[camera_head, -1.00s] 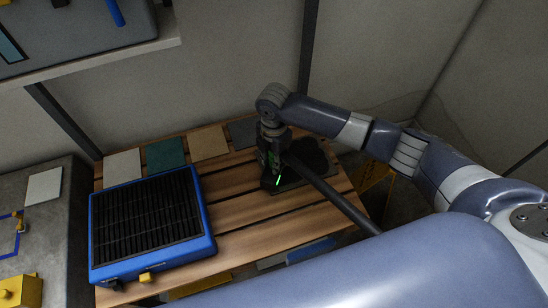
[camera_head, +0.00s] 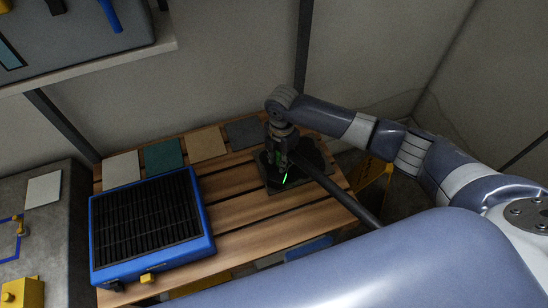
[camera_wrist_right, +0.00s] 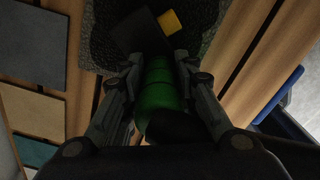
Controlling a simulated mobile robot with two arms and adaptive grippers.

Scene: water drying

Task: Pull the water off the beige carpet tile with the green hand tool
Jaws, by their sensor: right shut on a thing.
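The beige carpet tile (camera_head: 207,143) lies flat near the back of the slatted wooden bench, between a teal tile and a dark grey tile. It also shows at the left of the right wrist view (camera_wrist_right: 33,112). My right gripper (camera_head: 280,160) is over the right end of the bench, to the right of the beige tile and apart from it. Its fingers are shut on the green hand tool (camera_wrist_right: 160,95), whose green body shows between them. The tool's far end is over a dark mat; I cannot tell whether it touches. No water is distinguishable. My left gripper is out of view.
A blue box with a black slatted top (camera_head: 145,225) stands on the bench's left part. Pale (camera_head: 121,168), teal (camera_head: 164,155) and dark grey (camera_head: 243,132) tiles lie along the back. A dark hose (camera_head: 345,197) runs from the tool. The bench's middle slats are clear.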

